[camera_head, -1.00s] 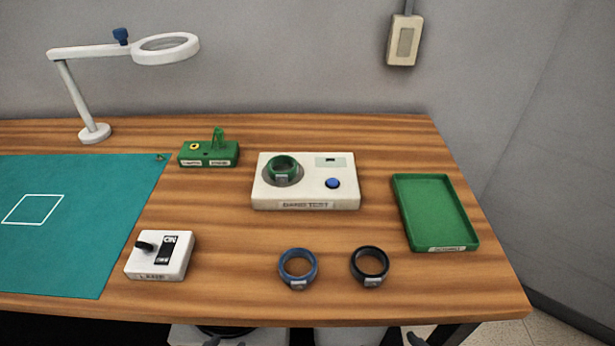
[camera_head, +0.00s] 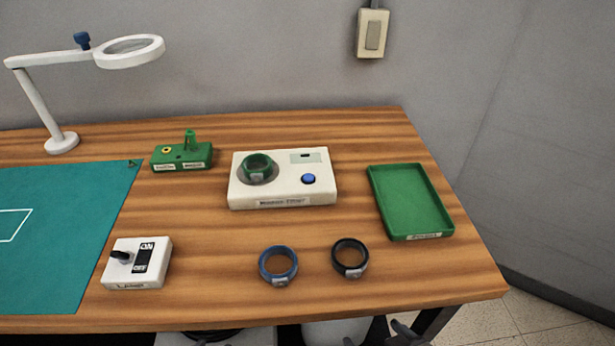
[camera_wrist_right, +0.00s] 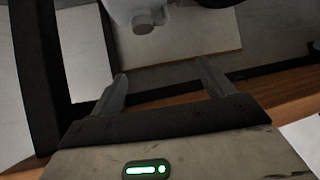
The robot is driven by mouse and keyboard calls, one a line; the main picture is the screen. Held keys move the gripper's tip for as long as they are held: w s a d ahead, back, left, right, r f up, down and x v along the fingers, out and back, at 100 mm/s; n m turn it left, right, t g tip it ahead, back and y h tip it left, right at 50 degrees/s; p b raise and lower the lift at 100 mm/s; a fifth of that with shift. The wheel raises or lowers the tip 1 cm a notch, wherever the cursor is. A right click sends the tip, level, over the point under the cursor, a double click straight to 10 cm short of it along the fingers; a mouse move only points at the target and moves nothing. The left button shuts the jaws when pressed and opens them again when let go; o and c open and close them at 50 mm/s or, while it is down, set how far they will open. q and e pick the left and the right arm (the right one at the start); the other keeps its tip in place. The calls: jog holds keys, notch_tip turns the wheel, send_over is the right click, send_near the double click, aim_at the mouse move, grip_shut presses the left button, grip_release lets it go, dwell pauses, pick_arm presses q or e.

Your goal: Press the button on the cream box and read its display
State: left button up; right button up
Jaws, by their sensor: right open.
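The cream box (camera_head: 282,192) stands upright on the table, with a blue button (camera_head: 309,179) on its right half. Its small display (camera_head: 306,157) lies behind the button and holds a dark mark too small to read. A green ring (camera_head: 257,167) sits on the round grey pad at the box's left. My right gripper (camera_head: 405,336) is low at the bottom edge, in front of the table and well away from the box. In the right wrist view its fingers (camera_wrist_right: 165,82) are apart with nothing between them.
A blue ring (camera_head: 264,273) and a black ring (camera_head: 337,267) lie before the box. A green tray (camera_head: 441,196) is right, a switch box (camera_head: 158,264) front left, a green block (camera_head: 182,161) and lamp (camera_head: 37,105) behind.

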grip_shut()
dwell(1.5)
